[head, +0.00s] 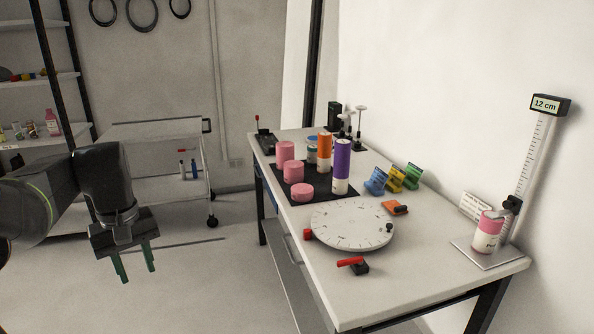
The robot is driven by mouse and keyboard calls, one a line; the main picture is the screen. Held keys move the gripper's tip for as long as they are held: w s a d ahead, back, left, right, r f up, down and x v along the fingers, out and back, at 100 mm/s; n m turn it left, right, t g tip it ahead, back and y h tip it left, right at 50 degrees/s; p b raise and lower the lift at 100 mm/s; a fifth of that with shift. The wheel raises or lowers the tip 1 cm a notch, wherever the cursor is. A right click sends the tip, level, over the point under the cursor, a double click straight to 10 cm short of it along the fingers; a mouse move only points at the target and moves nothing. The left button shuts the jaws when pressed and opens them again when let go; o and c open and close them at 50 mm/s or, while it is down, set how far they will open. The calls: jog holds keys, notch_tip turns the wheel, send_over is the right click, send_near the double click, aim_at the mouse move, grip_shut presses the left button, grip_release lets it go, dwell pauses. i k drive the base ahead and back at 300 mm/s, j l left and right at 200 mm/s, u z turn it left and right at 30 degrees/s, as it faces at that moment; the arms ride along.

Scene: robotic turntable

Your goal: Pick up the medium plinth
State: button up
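Three pink round plinths stand on a black mat (325,195) on the table. The medium plinth (293,172) is in the middle of the row, apparently upright. The tall plinth (285,153) stands just behind it and the short plinth (302,192) in front of it. My gripper (139,276) hangs at the left over the floor, well away from the table. Its two green fingers point down, apart, with nothing between them.
A purple cylinder (341,165) and an orange cylinder (324,146) stand right of the plinths. A white dial turntable (352,226) lies in front, with a red-handled lever (353,264) near the table edge. A height gauge (528,165) is at right. Floor between gripper and table is clear.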

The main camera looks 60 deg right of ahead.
aim_at(293, 170)
jog(key=i+l+z, duration=0.2)
jog(key=i+z, duration=0.6)
jog(key=i, duration=0.15)
jog(key=i+j+z, duration=0.1)
jog(key=i+z, duration=0.35)
jog(key=i+l+z, duration=0.25)
jog(key=i, duration=0.2)
jog(key=i+l+z, duration=0.25)
jog(key=i, duration=0.25)
jog(key=i+l+z, duration=0.1)
jog(key=i+z, duration=0.15)
jog(key=i, duration=0.25)
